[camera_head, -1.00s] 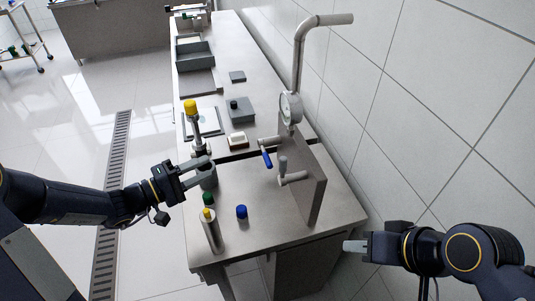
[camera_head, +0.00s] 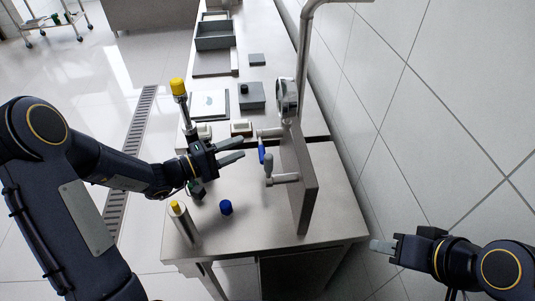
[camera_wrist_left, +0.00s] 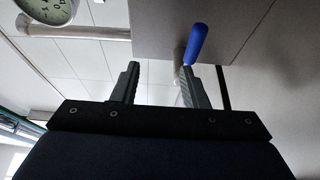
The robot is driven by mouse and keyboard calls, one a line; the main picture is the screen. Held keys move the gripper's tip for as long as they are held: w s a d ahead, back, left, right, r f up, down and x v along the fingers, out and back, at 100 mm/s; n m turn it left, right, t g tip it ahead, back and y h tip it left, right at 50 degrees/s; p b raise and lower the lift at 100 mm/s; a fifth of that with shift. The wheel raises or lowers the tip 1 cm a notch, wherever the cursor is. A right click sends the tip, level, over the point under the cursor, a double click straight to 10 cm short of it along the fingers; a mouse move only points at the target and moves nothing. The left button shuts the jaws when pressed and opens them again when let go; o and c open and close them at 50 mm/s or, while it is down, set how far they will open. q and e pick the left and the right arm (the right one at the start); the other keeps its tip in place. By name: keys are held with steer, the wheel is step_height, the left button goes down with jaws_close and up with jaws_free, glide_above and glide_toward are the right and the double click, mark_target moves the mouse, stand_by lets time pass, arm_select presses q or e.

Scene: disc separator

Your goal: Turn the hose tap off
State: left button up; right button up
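The hose tap's blue lever handle (camera_head: 262,152) hangs down at the left face of an upright metal panel (camera_head: 301,190). A grey-handled lever (camera_head: 267,168) sits just in front of it on the same panel. My left gripper (camera_head: 243,148) is open and empty, just left of the blue handle, fingers pointing at it. In the left wrist view the blue handle (camera_wrist_left: 196,44) shows just beyond the tip of the right-hand finger; I cannot tell if they touch.
A round gauge (camera_head: 288,97) and tall bent pipe (camera_head: 304,50) rise behind the panel. A tiled wall (camera_head: 420,120) is at right.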

mark_target(262, 147)
arm_select(q)
steer(key=shift+w+d+f+b, duration=0.3)
steer(key=shift+w+d+f, duration=0.45)
steer(key=shift+d, duration=0.4)
steer(key=shift+w+d+f+b, duration=0.35)
steer(key=shift+w+d+f, duration=0.4)
steer(key=shift+d, duration=0.4)
steer(key=shift+w+d+f+b, duration=0.3)
steer(key=shift+w+d+f, duration=0.45)
steer(key=shift+d, duration=0.4)
arm_select(e)
steer(key=shift+w+d+f, duration=0.1)
steer(key=shift+d+f, duration=0.05)
steer(key=shift+f, duration=1.35)
arm_select(q)
steer(key=shift+c, duration=0.4)
jaws_close()
